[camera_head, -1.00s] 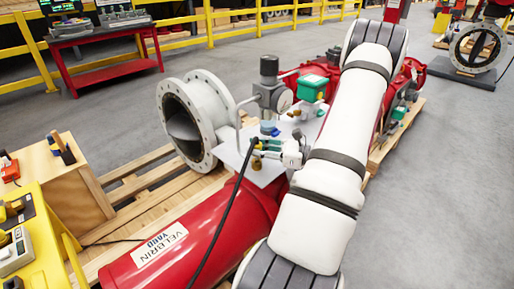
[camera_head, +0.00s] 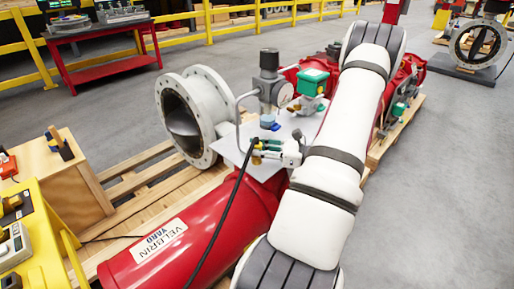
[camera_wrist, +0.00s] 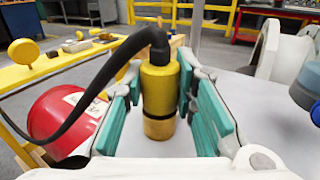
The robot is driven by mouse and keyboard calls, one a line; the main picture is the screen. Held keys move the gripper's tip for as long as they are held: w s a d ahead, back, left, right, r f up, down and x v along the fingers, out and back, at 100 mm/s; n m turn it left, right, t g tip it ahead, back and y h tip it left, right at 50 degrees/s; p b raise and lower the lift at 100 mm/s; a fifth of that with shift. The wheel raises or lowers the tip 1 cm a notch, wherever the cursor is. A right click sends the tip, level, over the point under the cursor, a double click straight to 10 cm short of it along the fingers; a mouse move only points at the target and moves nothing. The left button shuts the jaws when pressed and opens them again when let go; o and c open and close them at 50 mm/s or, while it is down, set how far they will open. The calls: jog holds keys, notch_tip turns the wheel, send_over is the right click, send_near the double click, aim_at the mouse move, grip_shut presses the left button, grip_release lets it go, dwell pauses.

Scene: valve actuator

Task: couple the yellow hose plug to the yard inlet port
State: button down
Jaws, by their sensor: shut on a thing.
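The yellow hose plug (camera_wrist: 160,95) stands upright between the green finger pads of my gripper (camera_wrist: 163,112) in the wrist view. The pads are closed on its sides, and a black hose (camera_wrist: 100,82) bends from its top to the left. In the head view the plug (camera_head: 257,152) is small, beside my gripper (camera_head: 268,149), over the grey plate (camera_head: 231,147). A grey regulator with a gauge (camera_head: 269,88) and a blue part (camera_head: 269,123) at its foot stands just behind. I cannot pick out which opening is the yard inlet port.
A large grey flanged pipe (camera_head: 198,115) is at the left. A green-topped unit (camera_head: 312,82) stands behind. A yellow bench (camera_head: 35,245) is at the lower left.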

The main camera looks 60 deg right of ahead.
jog(key=shift+f, duration=0.1)
jog(key=c, duration=1.2)
grip_release()
jog(key=v, duration=1.2)
jog(key=shift+d, duration=0.1)
